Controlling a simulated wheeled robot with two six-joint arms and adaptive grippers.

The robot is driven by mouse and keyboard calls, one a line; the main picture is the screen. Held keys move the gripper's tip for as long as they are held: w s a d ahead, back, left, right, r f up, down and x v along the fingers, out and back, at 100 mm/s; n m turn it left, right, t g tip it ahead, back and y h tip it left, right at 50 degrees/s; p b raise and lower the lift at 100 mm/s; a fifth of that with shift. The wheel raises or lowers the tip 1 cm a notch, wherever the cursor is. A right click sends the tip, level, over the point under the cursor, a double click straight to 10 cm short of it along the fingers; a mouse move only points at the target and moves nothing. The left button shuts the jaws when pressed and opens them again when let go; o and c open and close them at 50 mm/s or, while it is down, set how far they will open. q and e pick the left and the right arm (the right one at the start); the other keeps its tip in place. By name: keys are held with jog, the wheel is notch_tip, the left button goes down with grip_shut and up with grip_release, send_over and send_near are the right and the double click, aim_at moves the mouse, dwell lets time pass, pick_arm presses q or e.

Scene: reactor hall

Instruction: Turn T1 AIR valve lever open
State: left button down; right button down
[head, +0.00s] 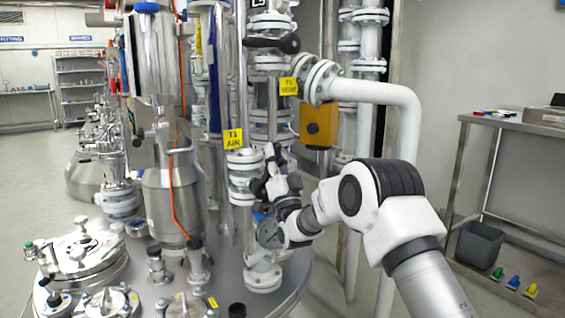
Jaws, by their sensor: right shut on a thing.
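The yellow T1 AIR tag (233,138) hangs on a vertical pipe. Below it is the flanged T1 AIR valve (243,178), white and grey. My right arm comes in from the right, and my right gripper (268,180) is at the right side of this valve, fingers pointing up and left. It is shut on the T1 AIR valve lever, which is mostly hidden by the fingers, so its exact angle cannot be told. My left gripper is not in view.
The T1 VENT tag (288,86) and a black lever (275,43) sit higher on the pipes. A yellow box (319,126) is just right of the gripper. A steel vessel (172,200) stands left. A metal table (510,125) is at the right.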

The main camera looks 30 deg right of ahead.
aim_at(260, 181)
jog(key=n+y, duration=0.2)
jog(key=a+n+y, duration=0.1)
jog(key=n+y, duration=0.1)
jog(key=a+n+y, duration=0.1)
jog(key=n+y, duration=0.1)
jog(key=shift+s+a+r, duration=0.1)
jog(key=shift+r, duration=0.3)
jog(key=shift+a+n+g+y, duration=0.15)
jog(key=shift+a+n+y, duration=0.2)
jog(key=shift+n+y, duration=0.6)
jog(key=shift+a+n+g+y, duration=0.2)
jog(key=shift+a+n+y, duration=0.1)
jog(key=shift+n+y, duration=0.65)
jog(key=shift+a+n+g+y, duration=0.15)
jog(key=shift+a+n+y, duration=0.2)
jog(key=shift+n+y, duration=0.6)
jog(key=c, duration=1)
grip_release()
jog(key=shift+a, duration=0.15)
jog(key=v, duration=1.2)
